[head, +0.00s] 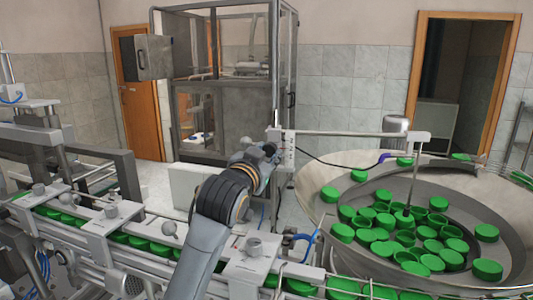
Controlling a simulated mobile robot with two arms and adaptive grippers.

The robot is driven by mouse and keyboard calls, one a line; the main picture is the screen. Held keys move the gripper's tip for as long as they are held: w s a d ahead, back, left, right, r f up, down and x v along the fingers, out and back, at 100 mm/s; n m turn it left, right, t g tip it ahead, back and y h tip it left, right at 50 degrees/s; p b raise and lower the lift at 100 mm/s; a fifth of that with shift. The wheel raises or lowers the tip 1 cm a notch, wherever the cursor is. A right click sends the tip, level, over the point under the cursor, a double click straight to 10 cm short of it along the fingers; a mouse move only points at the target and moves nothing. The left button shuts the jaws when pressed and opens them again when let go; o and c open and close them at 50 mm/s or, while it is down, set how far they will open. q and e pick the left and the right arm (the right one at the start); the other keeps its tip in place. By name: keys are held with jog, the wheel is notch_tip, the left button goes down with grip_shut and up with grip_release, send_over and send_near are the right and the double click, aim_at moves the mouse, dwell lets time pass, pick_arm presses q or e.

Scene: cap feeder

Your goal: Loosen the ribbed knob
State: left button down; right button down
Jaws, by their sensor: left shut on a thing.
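My left arm rises from the bottom centre of the head view. Its gripper (270,150) is small and partly hidden by its own wrist. It is at the upright post (288,152) beside the cap bowl, just below the left end of the horizontal bar. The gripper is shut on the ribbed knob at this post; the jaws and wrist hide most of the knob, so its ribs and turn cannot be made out. My right gripper is not in view.
The round feeder bowl (333,229) with many green caps (487,233) is at the right. The horizontal bar (345,134) reaches over it. A conveyor (140,257) with grey knobs (253,246) crosses the lower left. A glazed machine cabinet (222,125) stands behind.

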pick_arm(q)
jog(key=shift+r+n, duration=0.1)
jog(key=shift+n, duration=1.1)
jog(key=c, duration=1)
grip_release()
jog(key=v, duration=1.2)
